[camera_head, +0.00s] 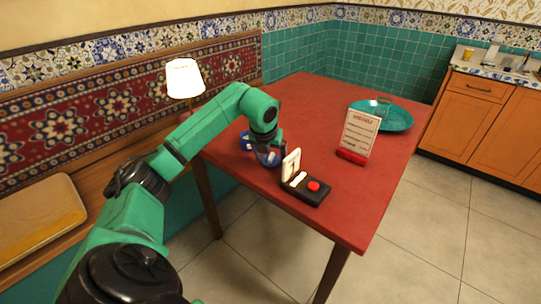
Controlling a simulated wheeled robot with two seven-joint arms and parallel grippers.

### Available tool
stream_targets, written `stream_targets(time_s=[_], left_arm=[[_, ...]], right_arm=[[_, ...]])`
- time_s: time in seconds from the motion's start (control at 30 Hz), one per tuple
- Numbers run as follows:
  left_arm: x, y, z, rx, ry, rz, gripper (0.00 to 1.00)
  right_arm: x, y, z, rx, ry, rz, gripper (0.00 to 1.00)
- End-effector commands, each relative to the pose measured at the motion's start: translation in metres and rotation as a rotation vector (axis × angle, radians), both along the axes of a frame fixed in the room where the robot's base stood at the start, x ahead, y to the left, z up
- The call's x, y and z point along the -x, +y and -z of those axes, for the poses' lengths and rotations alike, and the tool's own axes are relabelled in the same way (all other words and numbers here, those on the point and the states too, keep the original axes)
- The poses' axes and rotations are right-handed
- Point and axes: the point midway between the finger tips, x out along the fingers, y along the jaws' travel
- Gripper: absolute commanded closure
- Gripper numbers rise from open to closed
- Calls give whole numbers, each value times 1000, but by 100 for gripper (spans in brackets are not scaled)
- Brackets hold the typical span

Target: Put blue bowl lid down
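My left arm reaches in from the left, and its gripper (268,156) points down at the near left part of the red table. A blue bowl-like piece (245,140) with white marks shows just left of the gripper. Another blue piece (270,161) shows at the fingertips. I cannot tell which of these is the bowl and which is its lid. The fingers are small and partly covered by the wrist, so whether they grip the blue piece is unclear. My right gripper is not in view.
The red table (310,100) has a black box with a red button (305,189) and a white card close to the gripper's right. A menu stand (358,138) and a teal tray (398,118) stand further right. A lit lamp (184,78) is behind my arm.

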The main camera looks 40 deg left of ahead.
Motion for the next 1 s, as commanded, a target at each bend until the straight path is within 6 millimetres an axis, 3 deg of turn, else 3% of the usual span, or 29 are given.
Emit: stream_targets(time_s=[0.33, 0.47, 0.73, 0.83, 1.0], left_arm=[[0, 0, -7, 0, -2, 0, 0], [9, -4, -31, -2, -5, 0, 0], [34, -15, -99, -1, -4, 0, 0], [40, -18, -111, -1, -2, 0, 0], [42, -19, -115, 0, 0, 0, 0]], right_arm=[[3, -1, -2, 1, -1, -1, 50], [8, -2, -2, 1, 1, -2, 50], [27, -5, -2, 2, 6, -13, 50], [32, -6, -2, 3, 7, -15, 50], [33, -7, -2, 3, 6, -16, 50]])
